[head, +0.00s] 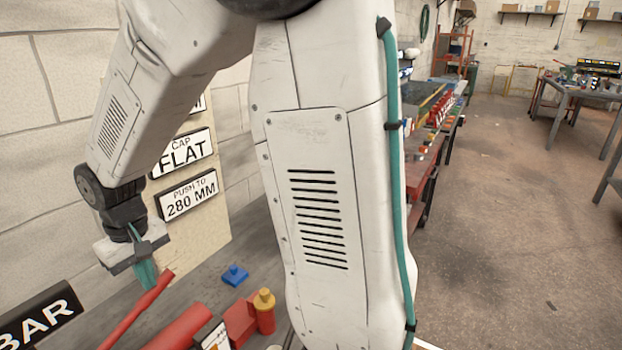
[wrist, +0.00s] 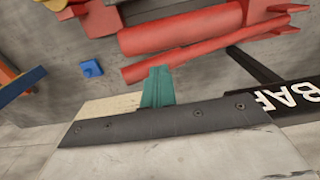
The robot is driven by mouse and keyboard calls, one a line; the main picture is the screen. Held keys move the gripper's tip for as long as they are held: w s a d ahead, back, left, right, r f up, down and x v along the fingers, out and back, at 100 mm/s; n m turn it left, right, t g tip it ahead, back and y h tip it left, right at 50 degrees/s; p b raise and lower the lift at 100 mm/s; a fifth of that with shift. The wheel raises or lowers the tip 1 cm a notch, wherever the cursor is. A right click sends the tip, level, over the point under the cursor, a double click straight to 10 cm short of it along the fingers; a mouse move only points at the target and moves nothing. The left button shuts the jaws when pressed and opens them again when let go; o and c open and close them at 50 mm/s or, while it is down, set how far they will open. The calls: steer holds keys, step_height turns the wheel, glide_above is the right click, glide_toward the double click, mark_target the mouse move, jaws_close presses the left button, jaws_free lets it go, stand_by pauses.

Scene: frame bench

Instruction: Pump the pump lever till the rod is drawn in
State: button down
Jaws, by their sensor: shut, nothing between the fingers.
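The pump lever (head: 138,312) is a thin red bar that slants up to the right in the head view, its far end close to my fingertips. In the wrist view the lever (wrist: 205,52) runs just beyond the fingertips; I cannot tell whether they touch it. My gripper (head: 147,276) has teal fingers, shut and empty, pointing down; they also show in the wrist view (wrist: 158,72). A thicker red cylinder (head: 185,328), seemingly the pump body, lies beside the lever, also in the wrist view (wrist: 180,30). I cannot make out the rod.
A red block (head: 240,322), a yellow-topped red post (head: 265,312) and a small blue piece (head: 235,275) are on the grey bench. A black BAR sign (head: 38,318) stands at the left. Wall signs (head: 187,194) hang behind my gripper. My arm hides the middle.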

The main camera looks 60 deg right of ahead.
steer(key=shift+r, duration=2.5)
steer(key=s+d+r, duration=0.1)
steer(key=s+r, duration=0.2)
steer(key=s, duration=0.8)
steer(key=s+d+r+t, duration=0.1)
steer(key=s+r, duration=0.2)
steer(key=s, duration=0.8)
steer(key=shift+d+r, duration=0.25)
steer(key=shift+d, duration=0.15)
